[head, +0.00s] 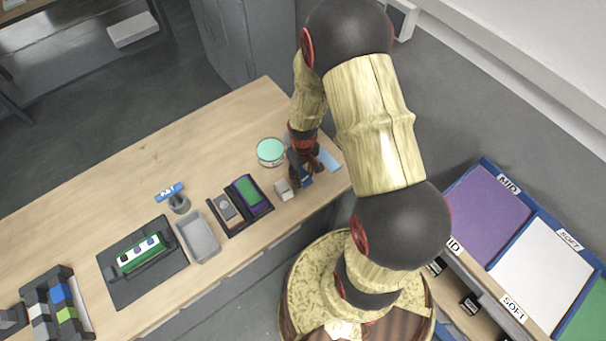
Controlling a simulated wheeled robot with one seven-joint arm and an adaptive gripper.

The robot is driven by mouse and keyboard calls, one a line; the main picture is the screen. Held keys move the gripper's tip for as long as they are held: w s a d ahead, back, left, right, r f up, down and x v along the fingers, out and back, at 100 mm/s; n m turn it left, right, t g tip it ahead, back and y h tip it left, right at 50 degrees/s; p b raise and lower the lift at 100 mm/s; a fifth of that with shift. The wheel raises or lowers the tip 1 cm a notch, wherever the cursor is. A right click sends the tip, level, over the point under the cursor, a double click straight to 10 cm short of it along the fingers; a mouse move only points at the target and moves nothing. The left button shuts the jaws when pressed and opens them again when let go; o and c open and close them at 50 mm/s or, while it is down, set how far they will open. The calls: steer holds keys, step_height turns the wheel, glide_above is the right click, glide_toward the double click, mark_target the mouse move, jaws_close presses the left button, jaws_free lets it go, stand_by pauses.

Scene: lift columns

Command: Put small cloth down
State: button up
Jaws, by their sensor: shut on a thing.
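My gripper (301,178) is low over the right end of the wooden table, seen from above and partly hidden by its own wrist. It is shut on the small cloth (328,160), a light blue piece that shows just to the right of the fingers. The grip itself is hidden, and I cannot tell whether the cloth touches the tabletop.
On the wooden table (150,155), a round teal-topped container (270,151) stands left of the gripper. A small light grey block (284,190) and a dark tray (239,204) are close by. A grey bin (198,236) is farther left. The table's back left is clear.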

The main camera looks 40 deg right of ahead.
steer(key=shift+f, duration=0.15)
steer(key=o, duration=0.8)
steer(key=shift+o, duration=0.2)
steer(key=shift+r, duration=0.2)
